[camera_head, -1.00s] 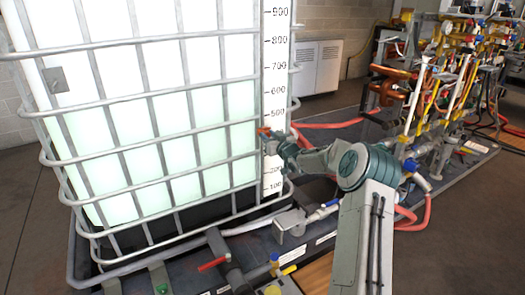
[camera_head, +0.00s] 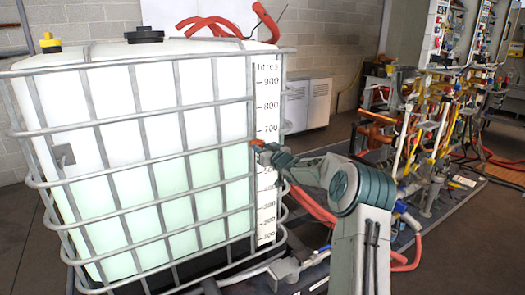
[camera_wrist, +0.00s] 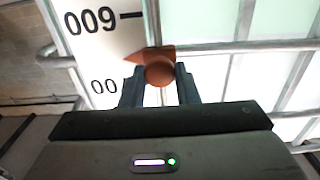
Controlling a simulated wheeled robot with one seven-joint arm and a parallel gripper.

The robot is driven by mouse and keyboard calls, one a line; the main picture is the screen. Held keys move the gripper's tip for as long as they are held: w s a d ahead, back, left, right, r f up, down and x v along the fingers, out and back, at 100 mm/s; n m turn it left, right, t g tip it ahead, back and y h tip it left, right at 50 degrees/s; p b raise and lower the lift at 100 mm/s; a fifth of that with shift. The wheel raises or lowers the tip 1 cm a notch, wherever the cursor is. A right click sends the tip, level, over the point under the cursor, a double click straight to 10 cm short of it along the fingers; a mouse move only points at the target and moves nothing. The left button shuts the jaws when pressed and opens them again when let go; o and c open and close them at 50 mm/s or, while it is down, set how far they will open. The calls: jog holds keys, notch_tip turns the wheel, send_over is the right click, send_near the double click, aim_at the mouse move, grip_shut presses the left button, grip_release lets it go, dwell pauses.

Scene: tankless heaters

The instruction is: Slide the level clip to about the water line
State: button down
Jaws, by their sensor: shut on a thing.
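The tank (camera_head: 120,140) is white and caged, with pale green liquid showing through its lower part. The liquid's top edge (camera_head: 235,146) slopes across the head view and meets the scale side close to the clip's height. The white scale strip (camera_head: 267,95) runs up the tank's right edge. The orange-brown level clip (camera_head: 258,144) is on the strip, just under the 700 mark. My gripper (camera_wrist: 159,88) is shut on the clip's round knob.
Metal cage bars (camera_wrist: 230,46) run close beside the clip and my fingers. Red hoses (camera_head: 312,205) lie behind my arm. A rack of pipes and valves (camera_head: 425,120) stands at the right, and a grey cabinet (camera_head: 308,102) at the back.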

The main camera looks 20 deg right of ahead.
jog(key=shift+r, duration=0.1)
jog(key=c, duration=1.1)
grip_release()
jog(key=b+v, duration=0.1)
jog(key=v, duration=1.2)
jog(key=shift+s+d, duration=0.2)
jog(key=shift+s, duration=0.15)
